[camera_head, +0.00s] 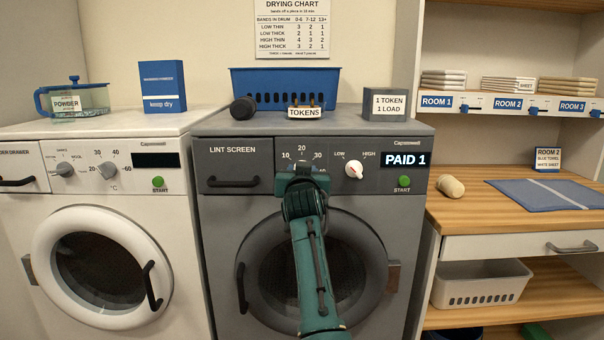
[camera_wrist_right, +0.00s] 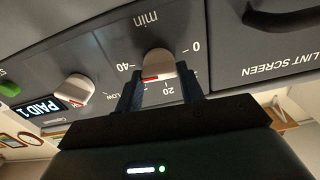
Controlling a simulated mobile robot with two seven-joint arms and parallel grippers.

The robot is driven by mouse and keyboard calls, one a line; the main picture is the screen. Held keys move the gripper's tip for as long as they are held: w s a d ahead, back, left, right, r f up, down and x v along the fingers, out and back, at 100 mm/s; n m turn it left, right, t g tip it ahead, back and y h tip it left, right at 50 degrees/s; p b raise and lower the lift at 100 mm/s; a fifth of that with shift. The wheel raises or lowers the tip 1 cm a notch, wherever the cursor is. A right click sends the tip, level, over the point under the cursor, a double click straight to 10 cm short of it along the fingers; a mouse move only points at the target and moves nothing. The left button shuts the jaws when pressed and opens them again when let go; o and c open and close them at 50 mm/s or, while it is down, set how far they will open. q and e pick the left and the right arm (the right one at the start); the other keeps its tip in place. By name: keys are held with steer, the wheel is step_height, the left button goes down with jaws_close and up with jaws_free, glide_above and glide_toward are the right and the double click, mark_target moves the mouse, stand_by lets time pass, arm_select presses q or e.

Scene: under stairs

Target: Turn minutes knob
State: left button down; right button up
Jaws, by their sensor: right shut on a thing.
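The minutes knob (camera_wrist_right: 160,62) is a pale round knob with a red pointer mark, below the "min" label in the right wrist view, which is upside down. Its red mark faces the numbered side of the scale, near 20. My right gripper (camera_wrist_right: 160,82) has one dark finger on each side of the knob and is shut on it. In the head view my right gripper (camera_head: 302,172) is at the grey dryer's panel (camera_head: 335,150) and hides most of the knob. The 10 and 20 marks show above it. My left gripper is not in view.
A second knob (camera_head: 354,169), marked LOW and HIGH, sits close to the right, beside the "PAID 1" display (camera_head: 405,160) and green START button (camera_head: 404,181). The lint screen handle (camera_head: 232,182) is to the left. A tokens holder (camera_head: 305,112) stands on the dryer top.

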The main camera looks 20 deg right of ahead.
stand_by(0.3)
steer(key=o, duration=1)
